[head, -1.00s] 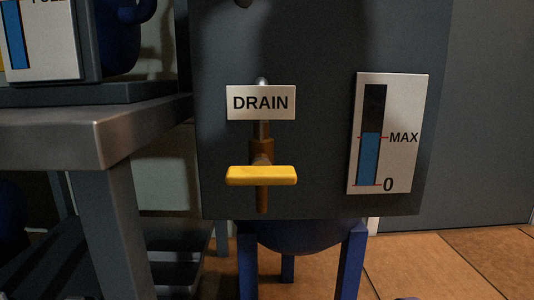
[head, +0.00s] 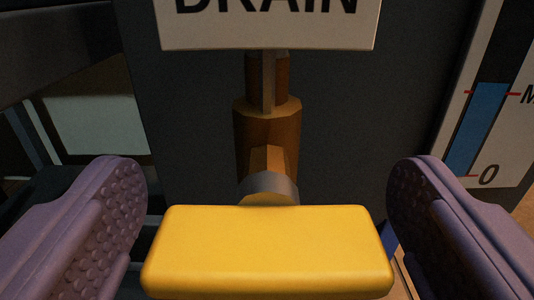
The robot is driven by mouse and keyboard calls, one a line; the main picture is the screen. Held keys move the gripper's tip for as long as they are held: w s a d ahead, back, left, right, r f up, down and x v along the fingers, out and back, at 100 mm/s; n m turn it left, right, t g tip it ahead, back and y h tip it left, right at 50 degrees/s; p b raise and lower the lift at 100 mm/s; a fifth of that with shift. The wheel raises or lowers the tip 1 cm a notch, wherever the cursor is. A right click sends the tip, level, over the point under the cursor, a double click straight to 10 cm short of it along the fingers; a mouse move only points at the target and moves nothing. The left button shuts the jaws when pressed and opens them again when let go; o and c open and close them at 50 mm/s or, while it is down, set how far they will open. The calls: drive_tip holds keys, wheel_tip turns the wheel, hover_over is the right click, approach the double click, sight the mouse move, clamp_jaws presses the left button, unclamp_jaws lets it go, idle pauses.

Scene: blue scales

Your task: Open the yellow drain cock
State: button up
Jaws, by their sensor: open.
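The yellow drain cock (head: 267,252) is large at the bottom middle of the head view. Its yellow handle lies crosswise, level, in front of a brown pipe (head: 266,135) with a grey hub between them. My gripper (head: 265,195) is open, with one purple padded finger on the left and one on the right of the handle. A gap shows between each finger and the handle's ends, so the handle is between the fingers but not gripped. The DRAIN sign (head: 268,22) is above, cut off by the top edge.
A dark grey panel (head: 400,110) stands behind the cock. A white gauge plate (head: 487,100) with a blue level bar is at the right, partly out of frame. A dark table structure (head: 50,50) is at the upper left.

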drive_tip(key=shift+c, duration=0.4)
drive_tip(key=c, duration=0.9)
